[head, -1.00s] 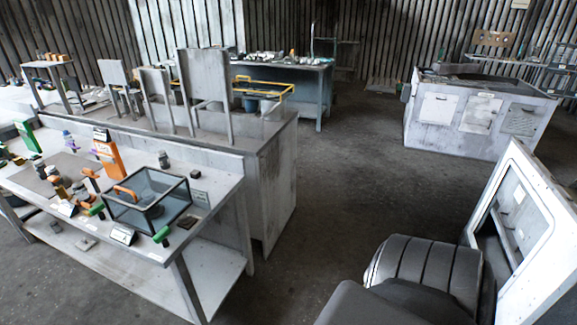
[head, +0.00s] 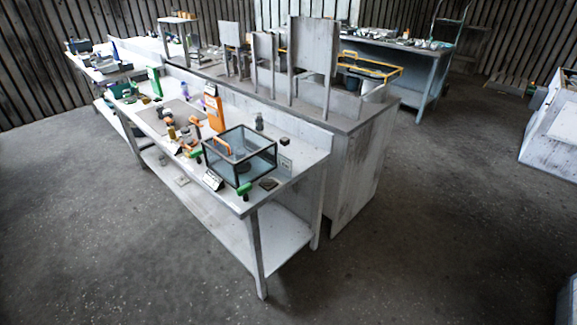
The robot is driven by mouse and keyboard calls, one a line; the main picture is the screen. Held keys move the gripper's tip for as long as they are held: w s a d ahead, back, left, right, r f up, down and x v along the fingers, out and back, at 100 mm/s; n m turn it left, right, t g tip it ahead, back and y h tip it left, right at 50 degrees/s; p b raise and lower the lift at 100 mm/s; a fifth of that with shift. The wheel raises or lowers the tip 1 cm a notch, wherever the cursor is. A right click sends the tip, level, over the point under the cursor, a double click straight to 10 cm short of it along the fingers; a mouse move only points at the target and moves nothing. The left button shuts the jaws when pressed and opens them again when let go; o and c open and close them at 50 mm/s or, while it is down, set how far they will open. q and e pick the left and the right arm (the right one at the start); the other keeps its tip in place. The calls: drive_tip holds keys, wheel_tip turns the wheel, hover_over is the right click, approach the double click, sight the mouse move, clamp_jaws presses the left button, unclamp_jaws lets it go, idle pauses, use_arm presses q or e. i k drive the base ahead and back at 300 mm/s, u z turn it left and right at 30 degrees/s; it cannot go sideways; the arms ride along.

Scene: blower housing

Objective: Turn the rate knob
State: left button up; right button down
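I cannot make out a rate knob for certain at this distance. A white workbench (head: 225,215) with a lower shelf stands left of centre. On its near end sits a dark-framed clear box (head: 240,155) with an orange handle. An orange upright device (head: 214,112) stands behind the box to the left. Neither of my grippers shows in the head view.
A taller grey counter (head: 355,170) with upright panels adjoins the bench's back. Another table (head: 425,70) with small items stands behind. A white cabinet (head: 552,130) is at the right edge. The concrete floor in front and to the right is clear.

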sight(267, 182)
drive_tip(key=u, duration=1)
drive_tip(key=i, duration=1.1)
drive_tip(key=z, duration=2.55)
